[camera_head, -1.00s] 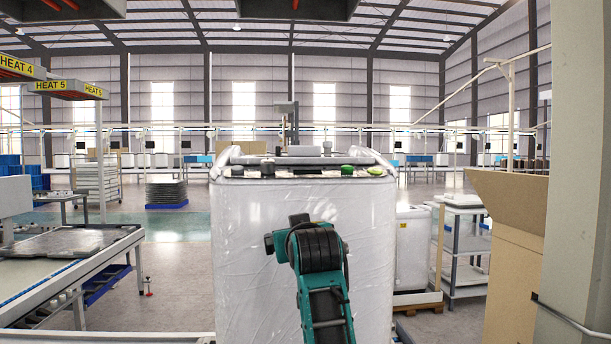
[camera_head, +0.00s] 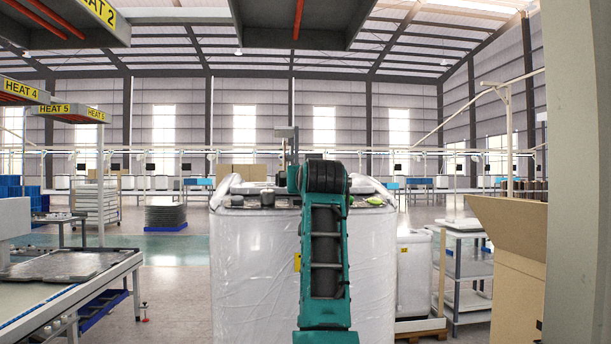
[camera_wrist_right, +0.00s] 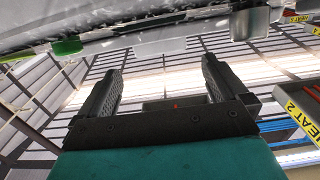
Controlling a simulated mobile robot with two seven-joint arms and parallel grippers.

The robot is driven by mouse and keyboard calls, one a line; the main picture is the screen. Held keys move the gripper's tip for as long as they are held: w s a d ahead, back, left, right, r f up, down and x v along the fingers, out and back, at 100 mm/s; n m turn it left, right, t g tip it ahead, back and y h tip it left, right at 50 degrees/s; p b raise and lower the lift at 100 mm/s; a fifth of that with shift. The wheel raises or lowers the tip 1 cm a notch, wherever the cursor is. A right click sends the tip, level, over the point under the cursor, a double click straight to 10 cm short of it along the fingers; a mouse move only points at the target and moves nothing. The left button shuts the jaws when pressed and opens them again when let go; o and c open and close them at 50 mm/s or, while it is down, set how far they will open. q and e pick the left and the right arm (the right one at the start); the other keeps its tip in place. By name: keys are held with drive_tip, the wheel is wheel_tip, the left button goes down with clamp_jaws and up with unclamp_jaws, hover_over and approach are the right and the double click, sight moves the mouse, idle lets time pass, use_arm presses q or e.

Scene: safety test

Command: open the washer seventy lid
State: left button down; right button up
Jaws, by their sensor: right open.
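The washer (camera_head: 255,260) is a white, plastic-wrapped box standing upright at the centre of the head view. Its top shows dark and green knobs, including a green one (camera_head: 375,201), and part of the top is hidden behind my right arm. My teal right arm rises in front of the washer, and its gripper is hidden in the head view. In the right wrist view my right gripper (camera_wrist_right: 162,66) is open, with nothing between its fingers. The washer's edge crosses the top of that view, with a green knob (camera_wrist_right: 67,47) and a grey knob (camera_wrist_right: 250,22). My left gripper is not in view.
A roller table (camera_head: 65,290) stands at the left. An open cardboard box (camera_head: 515,255) and a pillar (camera_head: 578,200) stand at the right. A shelf cart (camera_head: 465,265) is behind the box. Heater hoods (camera_head: 295,22) hang overhead.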

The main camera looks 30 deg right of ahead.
drive_tip(key=shift+p+x, duration=0.7)
drive_tip(key=shift+x, duration=2.45)
drive_tip(key=shift+c, duration=0.3)
drive_tip(key=c, duration=1.3)
drive_tip(key=shift+o, duration=0.2)
drive_tip(key=r, duration=0.3)
drive_tip(key=w+r, duration=0.1)
drive_tip(key=r, duration=0.5)
drive_tip(key=shift+w+d+r, duration=0.35)
drive_tip(key=shift+w+d, duration=0.05)
drive_tip(key=shift+w+d+r, duration=0.1)
drive_tip(key=shift+w+r, duration=0.05)
drive_tip(key=shift+r, duration=0.25)
drive_tip(key=shift+w+d+r, duration=0.1)
drive_tip(key=shift+w+r, duration=0.05)
drive_tip(key=shift+r, duration=0.25)
